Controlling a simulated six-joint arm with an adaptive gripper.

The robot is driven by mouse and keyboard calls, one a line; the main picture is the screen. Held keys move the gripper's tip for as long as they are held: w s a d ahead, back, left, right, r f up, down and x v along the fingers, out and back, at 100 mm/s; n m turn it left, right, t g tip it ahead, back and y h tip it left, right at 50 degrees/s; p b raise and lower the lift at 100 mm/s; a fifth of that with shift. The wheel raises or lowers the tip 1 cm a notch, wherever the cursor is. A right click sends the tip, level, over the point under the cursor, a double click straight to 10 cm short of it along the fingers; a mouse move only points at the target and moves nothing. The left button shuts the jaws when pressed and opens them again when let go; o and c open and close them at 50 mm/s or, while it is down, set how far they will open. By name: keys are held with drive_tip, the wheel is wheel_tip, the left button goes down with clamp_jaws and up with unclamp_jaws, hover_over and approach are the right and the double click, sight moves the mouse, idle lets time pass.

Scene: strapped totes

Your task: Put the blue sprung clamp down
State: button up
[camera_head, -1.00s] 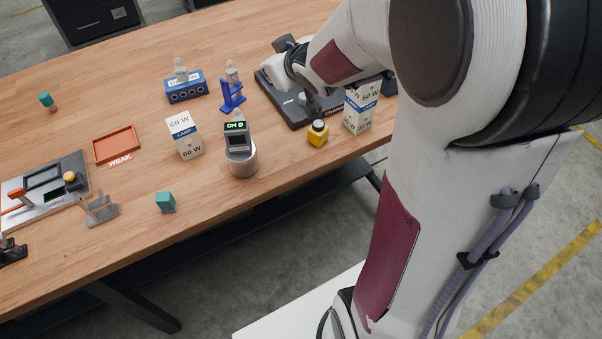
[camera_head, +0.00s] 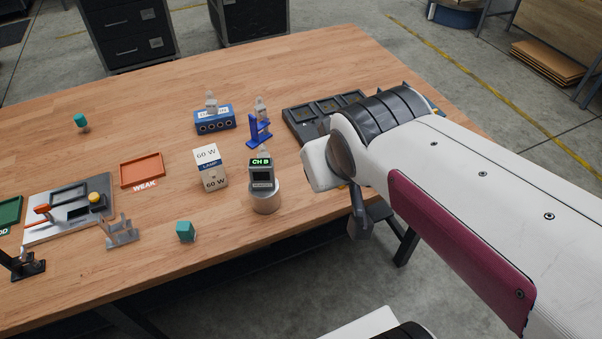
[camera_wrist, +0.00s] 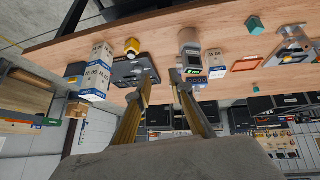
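A small blue upright piece that looks like the blue sprung clamp (camera_head: 258,131) stands on the table in the head view, beside a pale bulb-shaped item. I cannot make it out in the wrist view. My gripper (camera_wrist: 161,74) shows in the wrist view with its two fingers apart and no object visible between them. In the head view my arm covers the table's right part, and the fingertips cannot be made out clearly there.
A CH B display (camera_head: 261,172) sits on a metal cylinder, near a lamp box (camera_head: 210,167). A blue socket box (camera_head: 215,120), an orange WEAK tray (camera_head: 142,170) and a teal block (camera_head: 185,231) stand further left. A dark tray (camera_head: 300,121) is partly behind my arm.

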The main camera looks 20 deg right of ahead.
drive_tip(key=s+a+f+g+y, duration=0.1)
drive_tip(key=s+a, duration=0.3)
drive_tip(key=s, duration=0.4)
drive_tip(key=shift+s+a, duration=0.2)
idle(0.9)
